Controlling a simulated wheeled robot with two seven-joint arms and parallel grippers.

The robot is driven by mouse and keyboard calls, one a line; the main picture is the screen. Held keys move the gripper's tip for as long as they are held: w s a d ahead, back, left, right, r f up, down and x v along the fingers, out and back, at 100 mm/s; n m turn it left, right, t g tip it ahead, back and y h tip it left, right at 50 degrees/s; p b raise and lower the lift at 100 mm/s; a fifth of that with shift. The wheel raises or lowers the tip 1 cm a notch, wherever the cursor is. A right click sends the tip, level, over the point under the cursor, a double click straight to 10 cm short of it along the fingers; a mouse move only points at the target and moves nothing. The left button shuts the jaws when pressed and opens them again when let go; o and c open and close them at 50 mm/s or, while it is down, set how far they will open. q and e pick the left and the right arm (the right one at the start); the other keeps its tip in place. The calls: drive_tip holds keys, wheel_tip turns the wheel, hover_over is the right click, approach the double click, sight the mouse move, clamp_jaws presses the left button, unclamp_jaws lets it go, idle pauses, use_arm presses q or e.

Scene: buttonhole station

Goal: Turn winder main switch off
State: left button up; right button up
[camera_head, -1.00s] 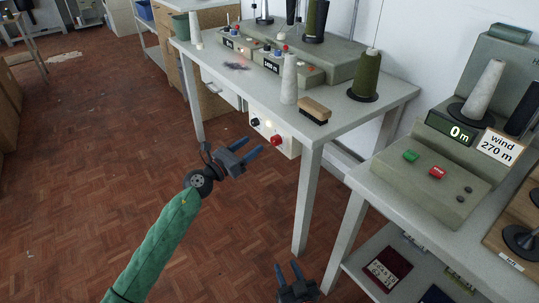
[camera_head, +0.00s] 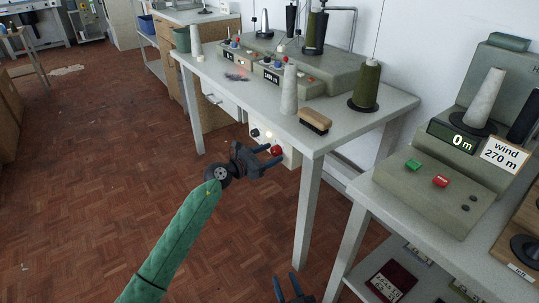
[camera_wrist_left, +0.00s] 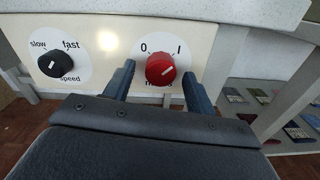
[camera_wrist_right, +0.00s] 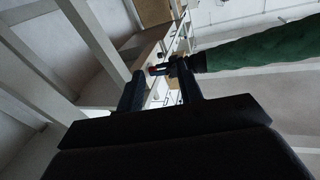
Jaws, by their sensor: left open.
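The red main switch knob (camera_head: 277,150) is on the white control panel under the table's front edge. In the left wrist view the knob (camera_wrist_left: 160,69) sits below the marks 0 and I, its white line slanting up right towards I. The label under it is mostly hidden. My left gripper (camera_head: 272,156) is open in front of the panel. In its wrist view the fingers (camera_wrist_left: 158,75) stand either side of the knob; I cannot tell whether they touch it. My right gripper (camera_head: 287,277) is open and empty, low beside the table leg.
A black speed knob (camera_wrist_left: 57,65) is left of the red one on the panel. A table leg (camera_head: 308,210) stands just right. The winder (camera_head: 440,185) on the right table reads 0 m. A brush (camera_head: 315,121) and cones stand above.

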use_arm(q)
drive_tip(key=shift+d, duration=0.1)
drive_tip(key=c, duration=1)
